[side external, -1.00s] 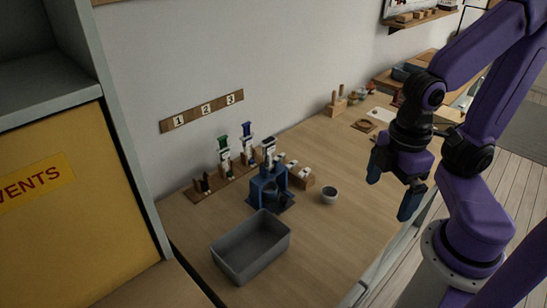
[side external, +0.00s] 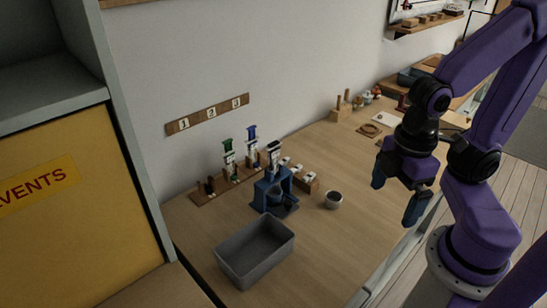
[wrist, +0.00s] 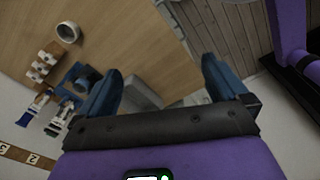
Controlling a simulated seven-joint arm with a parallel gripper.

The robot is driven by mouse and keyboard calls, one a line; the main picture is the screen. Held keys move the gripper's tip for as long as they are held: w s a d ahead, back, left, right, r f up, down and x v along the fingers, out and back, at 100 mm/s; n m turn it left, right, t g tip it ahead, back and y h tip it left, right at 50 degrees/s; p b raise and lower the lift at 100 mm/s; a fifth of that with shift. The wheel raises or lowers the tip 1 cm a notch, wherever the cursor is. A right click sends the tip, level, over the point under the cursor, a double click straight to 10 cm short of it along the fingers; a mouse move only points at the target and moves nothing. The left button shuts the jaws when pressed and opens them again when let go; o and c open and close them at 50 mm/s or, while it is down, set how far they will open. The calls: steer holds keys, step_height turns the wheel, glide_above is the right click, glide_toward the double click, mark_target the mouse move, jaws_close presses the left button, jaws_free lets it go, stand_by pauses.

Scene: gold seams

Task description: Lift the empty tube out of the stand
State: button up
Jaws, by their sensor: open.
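Too small to tell whether this tube is empty. Behind it, a wooden rack (side external: 203,199) holds a green-topped tube (side external: 228,147) and a blue-topped tube (side external: 252,133). My gripper (side external: 394,200) is open and empty, above the right edge of the table, well right of the stand. In the wrist view the blue stand (wrist: 78,77) shows left of the open fingers (wrist: 161,68), partly beside the left one.
A grey bin (side external: 277,257) sits in front of the stand. A small cup (side external: 333,203) stands to its right, and a wooden block with white pieces (side external: 305,181) is behind. The tabletop between cup and gripper is clear. A yellow cabinet (side external: 75,195) stands at left.

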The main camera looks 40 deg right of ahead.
steer(key=c, duration=0.7)
steer(key=shift+o, duration=0.2)
